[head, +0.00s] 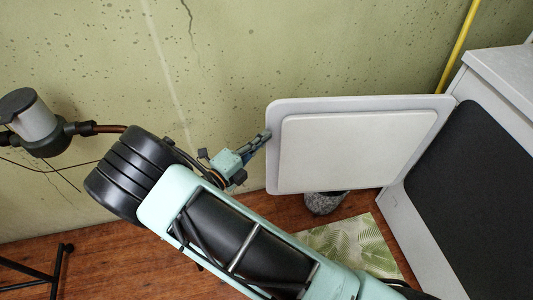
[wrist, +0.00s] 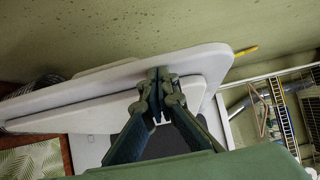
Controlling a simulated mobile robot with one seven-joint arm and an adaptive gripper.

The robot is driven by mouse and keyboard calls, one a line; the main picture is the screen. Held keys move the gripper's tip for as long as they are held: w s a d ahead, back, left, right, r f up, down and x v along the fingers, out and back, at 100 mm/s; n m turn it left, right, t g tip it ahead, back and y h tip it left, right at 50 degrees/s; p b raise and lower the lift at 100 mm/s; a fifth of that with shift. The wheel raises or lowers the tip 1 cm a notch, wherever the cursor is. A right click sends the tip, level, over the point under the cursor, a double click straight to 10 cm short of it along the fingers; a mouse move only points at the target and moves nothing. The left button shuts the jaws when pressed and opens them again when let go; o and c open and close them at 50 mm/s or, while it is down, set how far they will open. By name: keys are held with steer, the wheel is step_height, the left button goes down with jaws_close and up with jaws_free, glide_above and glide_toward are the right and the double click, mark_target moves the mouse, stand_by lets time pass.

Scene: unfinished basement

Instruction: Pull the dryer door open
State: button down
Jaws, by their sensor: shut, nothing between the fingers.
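The dryer door (head: 365,150) is a light grey panel with a raised inner panel. It stands swung wide out from the dryer (head: 410,225), hinged on its right side in the head view. The dryer's dark opening (head: 470,185) is uncovered. My gripper (head: 266,136) is at the door's free left edge, its fingers together with nothing between them. In the wrist view, the fingertips (wrist: 160,88) overlap the pale door (wrist: 95,92); I cannot tell whether they touch it.
A green speckled wall (head: 330,45) runs close behind the door. A grey basket-like object (head: 325,203) and a leaf-patterned mat (head: 350,243) lie below it on the wood floor. A yellow pipe (head: 458,45) rises behind the dryer. A black metal stand (head: 50,275) is at lower left.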

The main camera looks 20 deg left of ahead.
steer(key=w+a+b, duration=0.1)
steer(key=w+a, duration=0.1)
steer(key=w, duration=0.4)
steer(key=shift+w+a, duration=0.25)
steer(key=shift+w, duration=0.15)
steer(key=shift+s+r, duration=0.1)
